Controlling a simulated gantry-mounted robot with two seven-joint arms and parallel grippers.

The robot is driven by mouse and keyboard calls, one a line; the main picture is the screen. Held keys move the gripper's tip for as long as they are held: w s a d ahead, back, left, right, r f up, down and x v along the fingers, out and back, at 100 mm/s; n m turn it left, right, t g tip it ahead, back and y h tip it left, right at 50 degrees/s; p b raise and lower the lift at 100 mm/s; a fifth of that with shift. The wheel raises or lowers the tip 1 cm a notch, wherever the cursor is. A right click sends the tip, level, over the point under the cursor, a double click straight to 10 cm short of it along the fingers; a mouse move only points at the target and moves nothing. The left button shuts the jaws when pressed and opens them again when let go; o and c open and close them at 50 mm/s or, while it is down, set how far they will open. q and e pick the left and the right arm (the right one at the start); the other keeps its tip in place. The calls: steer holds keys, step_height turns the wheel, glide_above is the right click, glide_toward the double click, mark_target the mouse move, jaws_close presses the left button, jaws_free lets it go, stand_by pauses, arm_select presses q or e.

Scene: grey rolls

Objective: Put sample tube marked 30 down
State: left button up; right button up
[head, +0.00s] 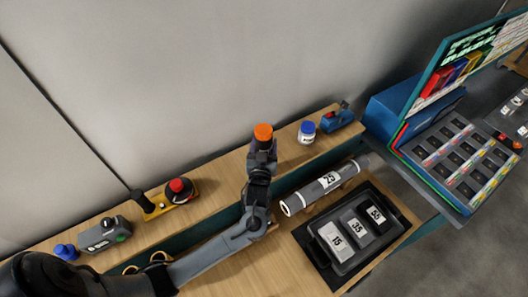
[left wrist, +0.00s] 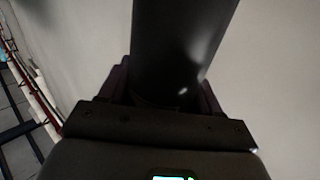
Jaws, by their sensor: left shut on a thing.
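My left gripper (left wrist: 168,85) is shut on a dark grey cylinder (left wrist: 185,40), which fills the upper middle of the left wrist view. No number shows on it, so I cannot read whether it is the tube marked 30. In the head view my left gripper (head: 262,148) is above the back shelf, and an orange round top (head: 263,131) shows right at its end. I cannot tell whether that top belongs to the held cylinder. A grey tube marked 29 (head: 327,182) lies on its side to the right of my left arm. My right gripper is not in view.
A black tray (head: 315,260) holds blocks marked 15, 35 and 55. The shelf carries a white jar with a blue lid (head: 307,131), a blue tool (head: 338,120), a red-knobbed device (head: 180,190) and a grey box (head: 105,234). A compartment rack (head: 455,165) stands right.

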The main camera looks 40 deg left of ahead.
arm_select(q)
steer(key=shift+f, duration=1.9)
steer(key=shift+f, duration=0.15)
steer(key=shift+f, duration=0.15)
steer(key=o, duration=1.1)
steer(key=shift+s+d+r, duration=0.1)
steer(key=shift+r, duration=0.1)
